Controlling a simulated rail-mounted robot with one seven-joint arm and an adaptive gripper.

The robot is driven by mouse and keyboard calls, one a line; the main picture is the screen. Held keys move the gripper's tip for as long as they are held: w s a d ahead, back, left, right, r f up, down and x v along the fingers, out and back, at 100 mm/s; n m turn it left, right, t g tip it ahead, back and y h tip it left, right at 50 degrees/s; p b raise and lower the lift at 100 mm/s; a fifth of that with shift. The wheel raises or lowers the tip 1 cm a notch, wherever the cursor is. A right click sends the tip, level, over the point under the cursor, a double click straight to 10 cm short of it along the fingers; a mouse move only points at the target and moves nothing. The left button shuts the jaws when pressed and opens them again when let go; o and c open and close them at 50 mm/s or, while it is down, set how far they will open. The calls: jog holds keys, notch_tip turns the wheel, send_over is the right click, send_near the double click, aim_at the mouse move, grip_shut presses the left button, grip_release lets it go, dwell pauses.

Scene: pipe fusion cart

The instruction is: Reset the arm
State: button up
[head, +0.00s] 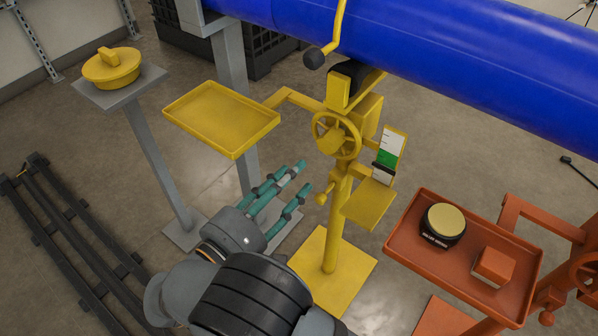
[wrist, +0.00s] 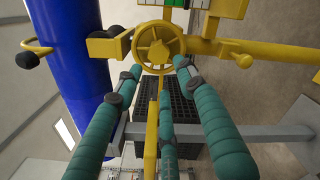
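My gripper (head: 297,177) has teal, ribbed fingers with dark joints. I cannot tell the exact distance between the fingertips and the stand.
An empty yellow tray (head: 222,115) is above my gripper. A yellow lidded item (head: 111,68) sits on a grey pedestal. An orange tray (head: 410,238) holds a round tin (head: 444,224) and an orange block (head: 494,266). A blue pipe (head: 440,50) crosses the top. Rails (head: 75,235) lie left.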

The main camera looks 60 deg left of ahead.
aim_at(324, 147)
jog(key=shift+w, duration=0.15)
jog(key=x, duration=1.2)
jog(key=shift+w+r, duration=0.1)
